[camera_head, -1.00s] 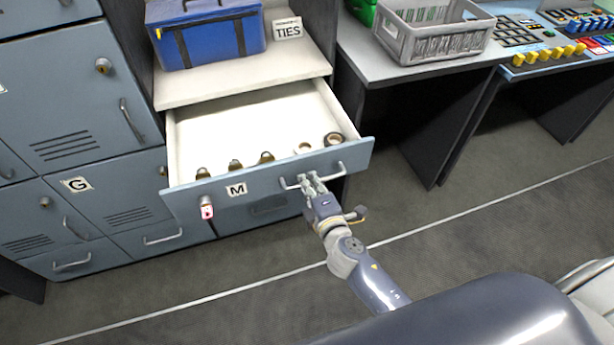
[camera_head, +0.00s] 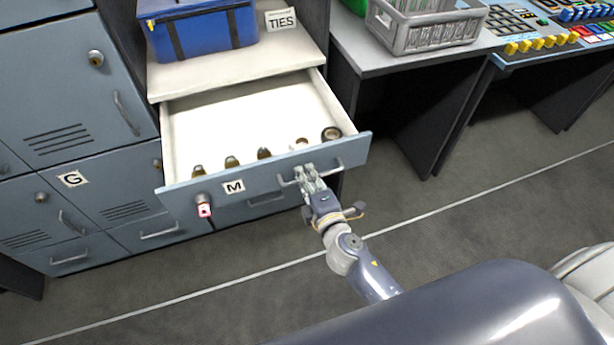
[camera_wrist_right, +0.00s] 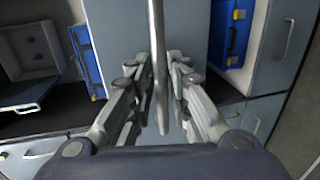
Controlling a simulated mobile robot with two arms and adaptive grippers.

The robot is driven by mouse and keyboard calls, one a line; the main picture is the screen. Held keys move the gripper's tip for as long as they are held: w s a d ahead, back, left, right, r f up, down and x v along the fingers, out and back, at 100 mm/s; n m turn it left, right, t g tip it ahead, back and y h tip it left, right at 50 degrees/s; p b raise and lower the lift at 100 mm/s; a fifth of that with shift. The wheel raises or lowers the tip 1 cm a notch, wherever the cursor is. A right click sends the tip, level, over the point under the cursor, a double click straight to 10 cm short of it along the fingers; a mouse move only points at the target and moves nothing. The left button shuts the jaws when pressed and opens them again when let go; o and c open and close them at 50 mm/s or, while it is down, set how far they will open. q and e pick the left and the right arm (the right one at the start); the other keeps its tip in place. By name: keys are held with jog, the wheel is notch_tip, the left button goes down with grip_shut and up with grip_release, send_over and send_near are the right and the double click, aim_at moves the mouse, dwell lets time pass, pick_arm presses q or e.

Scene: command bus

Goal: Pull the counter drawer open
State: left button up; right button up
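The counter drawer (camera_head: 212,183), marked M, stands well out from the cabinet under the white counter top, its light interior showing. Its front carries a bar handle (camera_head: 337,166) near the right end. My right gripper (camera_head: 306,175) is at this handle. In the right wrist view, the handle bar (camera_wrist_right: 158,40) runs upright between the two fingers of the right gripper (camera_wrist_right: 162,75), which are closed in around it. Dark round-topped items (camera_head: 232,162) and a tape roll (camera_head: 331,133) lie along the drawer's front inside. My left gripper is not in view.
A blue case (camera_head: 205,30) and a TIES sign (camera_head: 281,19) stand on the counter above the drawer. A red-tagged lock (camera_head: 204,208) hangs at the drawer front's left. Lockers (camera_head: 70,100) stand left; a desk with a grey crate (camera_head: 425,30) stands right. Floor before the drawer is clear.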

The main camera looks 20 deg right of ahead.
jog(key=v, duration=1.2)
dwell(0.5)
jog(key=s+d+f+m+g, duration=0.1)
jog(key=s+f+m+g, duration=0.25)
jog(key=f, duration=0.75)
jog(key=s+f+m+g, duration=0.2)
jog(key=s+f, duration=0.2)
jog(key=f, duration=0.6)
jog(key=s+d+f+m+g, duration=0.15)
jog(key=s+f, duration=0.25)
jog(key=f, duration=0.7)
jog(key=s+d+f+m+g, duration=0.2)
jog(key=s+f+m+g, duration=0.1)
jog(key=s+f, duration=0.4)
jog(key=s+d+f+m+g, duration=0.3)
jog(key=s+f+m, duration=0.3)
jog(key=s, duration=0.8)
jog(key=shift+s+f+g+h, duration=0.2)
jog(key=shift+f+g+h, duration=0.1)
jog(key=shift+f+g, duration=0.6)
